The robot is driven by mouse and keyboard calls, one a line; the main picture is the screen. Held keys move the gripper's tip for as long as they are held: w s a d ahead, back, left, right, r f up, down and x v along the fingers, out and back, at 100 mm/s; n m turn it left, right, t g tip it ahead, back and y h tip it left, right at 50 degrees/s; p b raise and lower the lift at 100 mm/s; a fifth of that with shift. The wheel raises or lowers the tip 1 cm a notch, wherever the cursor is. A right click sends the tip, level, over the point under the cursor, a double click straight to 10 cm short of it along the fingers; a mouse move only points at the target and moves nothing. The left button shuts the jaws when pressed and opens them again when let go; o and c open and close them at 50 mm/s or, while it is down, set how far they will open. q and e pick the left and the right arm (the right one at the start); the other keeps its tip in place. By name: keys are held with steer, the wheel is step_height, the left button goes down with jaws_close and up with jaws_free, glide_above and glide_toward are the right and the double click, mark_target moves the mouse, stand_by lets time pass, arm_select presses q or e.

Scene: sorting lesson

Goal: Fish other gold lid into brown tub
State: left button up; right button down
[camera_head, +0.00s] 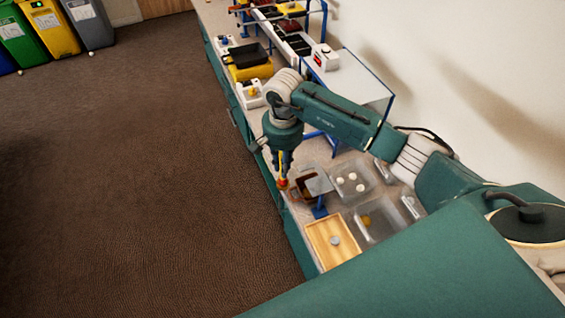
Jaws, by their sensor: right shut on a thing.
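My right gripper (284,157) points down over the front part of the counter and is shut on a slim yellow stick with a red lower end (283,183). The brown tub (301,195) stands just right of the stick's lower end, partly covered by a grey plate on a blue stand. I cannot tell whether the stick touches the tub. A small gold piece, which looks like a gold lid (366,221), lies in a clear bin (385,232) further right. Whether anything hangs from the stick is too small to tell. My left gripper is out of view.
A wooden tray (318,246) holds a grey disc. Another clear bin (340,190) holds several white round pieces. The grey plate (319,185) stands close beside the stick. A white panel (352,78) and a black pan (246,55) are further back. The brown floor left is open.

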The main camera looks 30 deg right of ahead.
steer(key=shift+d+f+b, duration=0.2)
steer(key=shift+f+b, duration=0.1)
steer(key=shift+f, duration=0.45)
steer(key=shift+s+d+f+b, duration=0.1)
steer(key=shift+d+f+b, duration=0.6)
steer(key=shift+d, duration=0.85)
steer(key=shift+s+d+f+b, duration=0.1)
steer(key=shift+d+f+b, duration=0.6)
steer(key=shift+d, duration=0.85)
steer(key=shift+s+d+f+b, duration=0.1)
steer(key=shift+d+f+b, duration=0.6)
steer(key=shift+d, duration=0.85)
steer(key=shift+r, duration=0.15)
steer(key=shift+b, duration=0.35)
step_height(320, 180, up, 10)
steer(key=p, duration=0.5)
